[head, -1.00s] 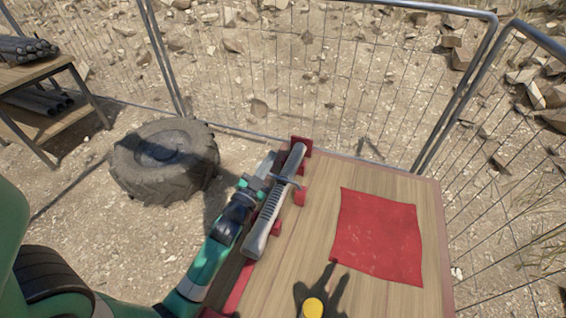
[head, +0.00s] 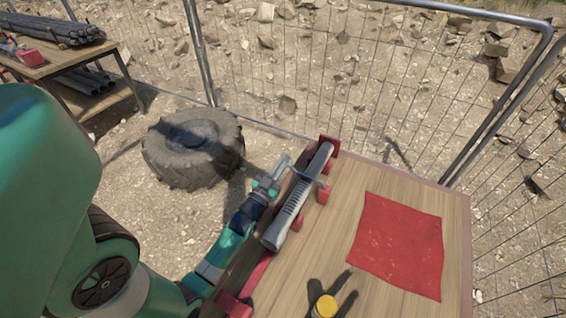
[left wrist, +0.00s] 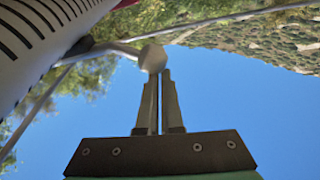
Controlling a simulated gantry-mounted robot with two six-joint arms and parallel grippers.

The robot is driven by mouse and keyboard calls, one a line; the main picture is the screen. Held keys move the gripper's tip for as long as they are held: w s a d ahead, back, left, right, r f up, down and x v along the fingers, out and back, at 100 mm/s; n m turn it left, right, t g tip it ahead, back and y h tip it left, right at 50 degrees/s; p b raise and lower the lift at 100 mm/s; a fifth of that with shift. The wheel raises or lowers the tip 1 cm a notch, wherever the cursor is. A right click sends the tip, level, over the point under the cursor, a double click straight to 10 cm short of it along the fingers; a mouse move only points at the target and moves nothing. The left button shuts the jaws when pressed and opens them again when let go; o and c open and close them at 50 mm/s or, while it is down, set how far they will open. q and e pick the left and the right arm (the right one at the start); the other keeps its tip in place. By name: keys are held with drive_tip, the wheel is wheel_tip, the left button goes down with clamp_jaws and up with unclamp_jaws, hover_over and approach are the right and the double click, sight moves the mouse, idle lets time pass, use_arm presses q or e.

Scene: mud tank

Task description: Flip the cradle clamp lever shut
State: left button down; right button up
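A long grey tool (head: 288,213) with a ribbed grip lies in a red cradle (head: 328,142) along the left edge of the wooden table. My left gripper (head: 271,179) is beside the tool's left side, close to a slim grey lever-like part. In the left wrist view my left gripper (left wrist: 159,75) has its two fingers close together, with only a narrow gap. A grey rounded knob (left wrist: 153,58) on a thin grey lever (left wrist: 122,49) is right at the fingertips; it looks beyond them rather than between them. Whether they touch is unclear. My right gripper is out of view.
A red cloth (head: 397,245) and a yellow-topped object (head: 325,306) are on the table, to the right of the tool. A big tyre (head: 193,148) lies on the ground left of the table. A bench with pipes (head: 60,32) stands at far left. A wire fence runs behind.

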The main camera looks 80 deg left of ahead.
use_arm(q)
drive_tip(key=shift+f, duration=0.6)
drive_tip(key=shift+r, duration=0.1)
wheel_tip(320, 180, up, 6)
drive_tip(key=p, duration=0.4)
drive_tip(key=f+v, duration=0.1)
drive_tip(key=v, duration=0.8)
drive_tip(key=shift+d, duration=0.35)
drive_tip(key=shift+w+f, duration=0.1)
drive_tip(key=shift+w, duration=0.05)
